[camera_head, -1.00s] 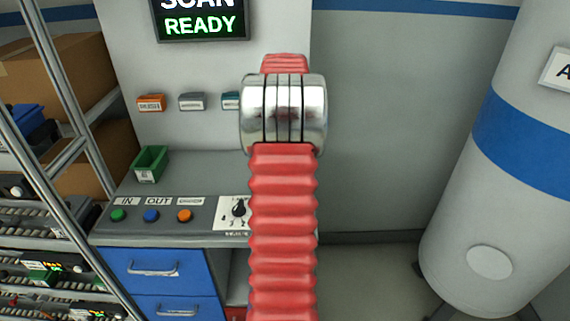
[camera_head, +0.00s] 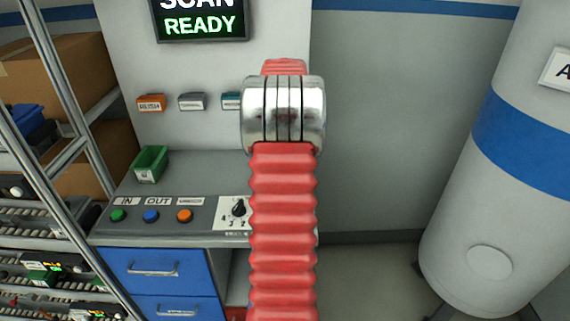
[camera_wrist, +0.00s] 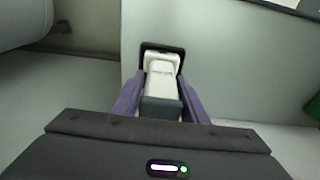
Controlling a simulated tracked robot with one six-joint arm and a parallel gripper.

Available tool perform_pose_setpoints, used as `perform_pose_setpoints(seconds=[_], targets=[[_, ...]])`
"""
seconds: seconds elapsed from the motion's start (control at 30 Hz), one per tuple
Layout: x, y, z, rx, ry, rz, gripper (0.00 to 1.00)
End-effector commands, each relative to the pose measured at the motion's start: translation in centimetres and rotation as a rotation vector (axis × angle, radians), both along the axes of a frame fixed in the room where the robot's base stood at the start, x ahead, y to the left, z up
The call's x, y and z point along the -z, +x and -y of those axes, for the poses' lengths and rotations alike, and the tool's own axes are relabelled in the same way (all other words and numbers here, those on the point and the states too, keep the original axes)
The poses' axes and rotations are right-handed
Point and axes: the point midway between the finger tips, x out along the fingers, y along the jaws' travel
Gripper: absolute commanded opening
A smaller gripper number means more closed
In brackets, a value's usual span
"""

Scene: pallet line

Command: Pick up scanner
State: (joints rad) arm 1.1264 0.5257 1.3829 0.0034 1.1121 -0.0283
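The scanner (camera_wrist: 161,82) is a white and grey handheld shape in the middle of the wrist view, with its far end inside a dark-rimmed holder (camera_wrist: 177,48) at the grey panel. My gripper (camera_wrist: 161,78) has one purple finger on each side of the scanner. The fingers lie very close along its sides; whether they press on it cannot be told. In the head view my red ribbed arm with a silver collar hides the gripper, the scanner and the holder.
A grey counter (camera_head: 205,165) bears a green bin (camera_head: 151,164) and several coloured buttons. Blue drawers (camera_head: 160,270) are below. A metal rack (camera_head: 75,140) stands at left, a large white and blue tank (camera_head: 500,160) at right. The floor between counter and tank looks clear.

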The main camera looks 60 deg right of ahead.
Motion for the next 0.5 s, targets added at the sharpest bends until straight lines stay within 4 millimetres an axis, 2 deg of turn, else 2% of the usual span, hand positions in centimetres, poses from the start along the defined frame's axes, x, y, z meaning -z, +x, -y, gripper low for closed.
perform_pose_setpoints(seconds=[0.07,0.5], targets=[[-0.01,0.0,0.0,0.0,0.0,0.0,0.34],[0.0,0.0,0.0,0.0,0.0,0.0,0.03]])
